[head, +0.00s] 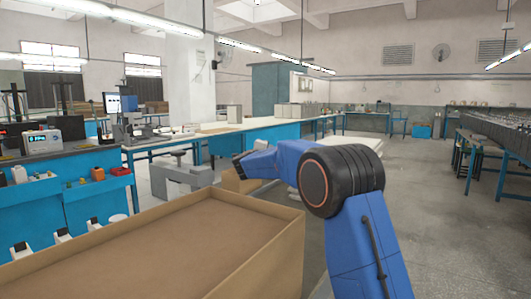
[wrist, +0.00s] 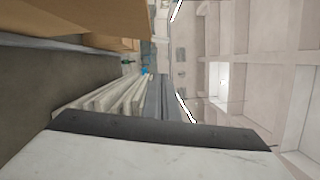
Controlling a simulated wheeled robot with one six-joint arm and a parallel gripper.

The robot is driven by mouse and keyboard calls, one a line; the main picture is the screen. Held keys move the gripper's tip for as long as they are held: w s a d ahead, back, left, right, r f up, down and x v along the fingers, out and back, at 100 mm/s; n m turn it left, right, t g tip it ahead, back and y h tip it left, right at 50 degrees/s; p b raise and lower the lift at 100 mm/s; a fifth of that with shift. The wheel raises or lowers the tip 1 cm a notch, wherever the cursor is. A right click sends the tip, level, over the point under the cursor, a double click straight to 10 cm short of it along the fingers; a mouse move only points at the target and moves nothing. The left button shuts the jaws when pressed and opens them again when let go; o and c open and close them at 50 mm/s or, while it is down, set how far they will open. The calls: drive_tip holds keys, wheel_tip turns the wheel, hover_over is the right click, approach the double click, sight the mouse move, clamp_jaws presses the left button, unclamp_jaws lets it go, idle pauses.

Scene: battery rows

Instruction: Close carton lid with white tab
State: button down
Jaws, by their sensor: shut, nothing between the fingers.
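A large brown carton (head: 256,254) fills the lower left of the head view. Its top is open, and a flat brown surface shows inside its rim. I cannot make out a lid with a white tab on it. My blue arm, with a thick black joint, rises right of the carton and reaches left beyond its far edge. My gripper's fingers do not show in either view; the arm's far end hides them or they lie out of frame. A brown cardboard piece (head: 236,183) shows just below the arm's end. The wrist view is turned sideways, with a brown cardboard surface (wrist: 75,15) at upper left.
Blue benches (head: 85,200) stand left, behind the carton. Several small white pieces with dark tops (head: 63,236) show along the carton's far left side. A grey machine block (head: 180,178) stands beyond. Open floor (head: 450,230) lies right of my arm.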

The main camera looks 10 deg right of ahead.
drive_tip(key=w+r, duration=0.1)
drive_tip(key=w, duration=0.5)
drive_tip(key=shift+a, duration=0.35)
drive_tip(key=shift+s+a, duration=0.1)
